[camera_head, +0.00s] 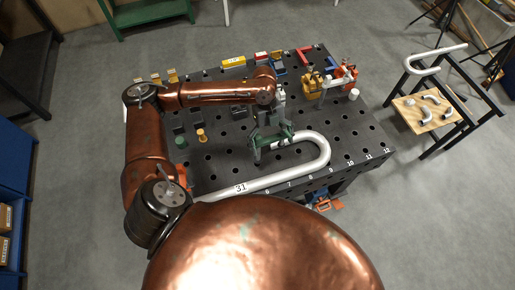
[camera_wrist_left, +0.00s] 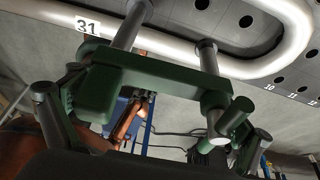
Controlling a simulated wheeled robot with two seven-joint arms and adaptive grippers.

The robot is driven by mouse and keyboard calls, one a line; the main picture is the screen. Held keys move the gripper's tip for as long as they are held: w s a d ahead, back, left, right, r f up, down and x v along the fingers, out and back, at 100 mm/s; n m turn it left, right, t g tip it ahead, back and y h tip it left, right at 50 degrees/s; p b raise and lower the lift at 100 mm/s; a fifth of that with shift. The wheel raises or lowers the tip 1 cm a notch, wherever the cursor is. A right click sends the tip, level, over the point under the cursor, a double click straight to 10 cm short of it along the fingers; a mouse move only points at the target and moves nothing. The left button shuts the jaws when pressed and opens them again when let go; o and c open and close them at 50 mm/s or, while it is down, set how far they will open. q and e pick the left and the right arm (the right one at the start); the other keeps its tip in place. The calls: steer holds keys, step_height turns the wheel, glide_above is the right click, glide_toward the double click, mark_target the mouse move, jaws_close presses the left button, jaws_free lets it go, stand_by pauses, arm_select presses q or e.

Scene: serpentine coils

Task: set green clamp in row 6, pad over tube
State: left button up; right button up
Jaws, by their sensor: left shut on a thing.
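The green clamp (camera_head: 273,138) is in my left gripper (camera_head: 268,122), over the perforated table near the bend of the silver tube. In the left wrist view the clamp (camera_wrist_left: 150,72) shows as a dark green bar with metal posts, and the jaws of my left gripper (camera_wrist_left: 150,130) are around its underside. The U-shaped silver tube (camera_head: 318,148), tagged 31, runs along the table's front edge; it also shows in the wrist view (camera_wrist_left: 175,45). I cannot tell whether the clamp's pad touches the tube. Row numbers line the front edge. My right gripper is not in view.
The black table (camera_head: 350,118) has several yellow, red and blue fixtures along its back edge. Orange and yellow clamps (camera_head: 312,86) and a white cylinder (camera_head: 354,94) stand at the back right. A wooden-topped stand (camera_head: 425,110) is farther right.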

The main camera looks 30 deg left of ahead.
arm_select(q)
steer(key=s+a+r+m+y+p, duration=0.1)
steer(key=s+m+y+p, duration=0.15)
steer(key=m, duration=0.65)
steer(key=s+a+r+m+y+p, duration=0.1)
steer(key=s+a+m+y+p, duration=0.2)
steer(key=m, duration=0.5)
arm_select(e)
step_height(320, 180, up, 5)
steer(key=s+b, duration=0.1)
arm_select(q)
steer(key=shift+g+y, duration=0.35)
steer(key=shift+g, duration=0.15)
steer(key=f+b, duration=0.2)
steer(key=d+f+b, duration=0.1)
steer(key=f+b, duration=0.2)
steer(key=shift+s+b, duration=0.15)
steer(key=shift+b, duration=0.2)
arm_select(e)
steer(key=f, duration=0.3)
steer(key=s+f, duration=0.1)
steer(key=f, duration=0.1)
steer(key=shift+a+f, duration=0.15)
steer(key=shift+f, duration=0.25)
arm_select(q)
steer(key=shift+r, duration=0.1)
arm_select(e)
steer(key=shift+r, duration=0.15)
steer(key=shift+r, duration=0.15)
